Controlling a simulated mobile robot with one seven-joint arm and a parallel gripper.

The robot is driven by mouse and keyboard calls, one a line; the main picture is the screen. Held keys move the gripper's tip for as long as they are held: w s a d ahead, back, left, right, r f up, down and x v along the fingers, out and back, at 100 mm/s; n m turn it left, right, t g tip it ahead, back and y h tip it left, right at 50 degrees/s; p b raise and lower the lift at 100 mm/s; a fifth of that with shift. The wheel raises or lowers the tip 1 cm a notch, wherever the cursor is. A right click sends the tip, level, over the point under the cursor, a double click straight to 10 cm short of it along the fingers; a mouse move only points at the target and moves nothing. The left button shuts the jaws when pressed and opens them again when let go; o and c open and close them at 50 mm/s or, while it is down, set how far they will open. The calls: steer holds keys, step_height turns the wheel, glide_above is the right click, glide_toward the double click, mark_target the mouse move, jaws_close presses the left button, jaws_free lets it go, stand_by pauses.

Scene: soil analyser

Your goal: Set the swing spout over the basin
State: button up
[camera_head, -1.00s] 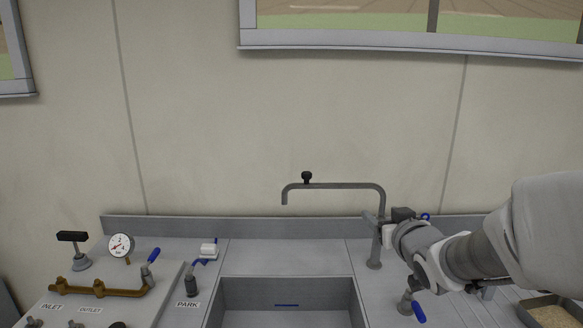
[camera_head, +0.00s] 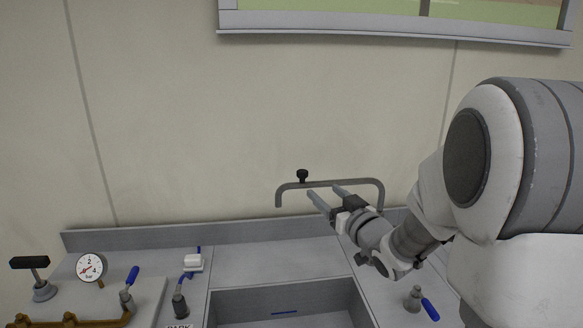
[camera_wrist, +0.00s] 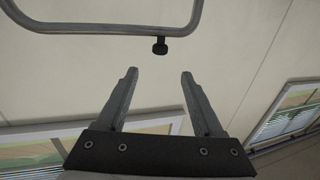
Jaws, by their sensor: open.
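The swing spout (camera_head: 346,182) is a grey bent pipe with a black knob (camera_head: 302,175) on top near its outlet end. In the head view the outlet hangs at the left, above the back of the basin (camera_head: 286,297). My gripper (camera_head: 324,191) is open, its two fingers overlapping the spout's horizontal run in the head view; I see no contact. In the wrist view the spout (camera_wrist: 110,29) crosses the top, and the knob (camera_wrist: 159,46) shows beyond and between the open fingertips (camera_wrist: 159,75). The lower part of the spout's post is hidden behind my arm.
A blue-handled valve (camera_head: 421,303) stands right of the basin. At left are a pressure gauge (camera_head: 91,267), a black-handled fitting (camera_head: 33,277), brass pipework (camera_head: 70,321) and a blue-handled stub by the PARK label (camera_head: 179,325). A wall stands behind the counter.

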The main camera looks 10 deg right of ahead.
steer(key=p+x, duration=0.2)
steer(key=x, duration=1.5)
steer(key=shift+c, duration=0.3)
jaws_close()
stand_by(0.6)
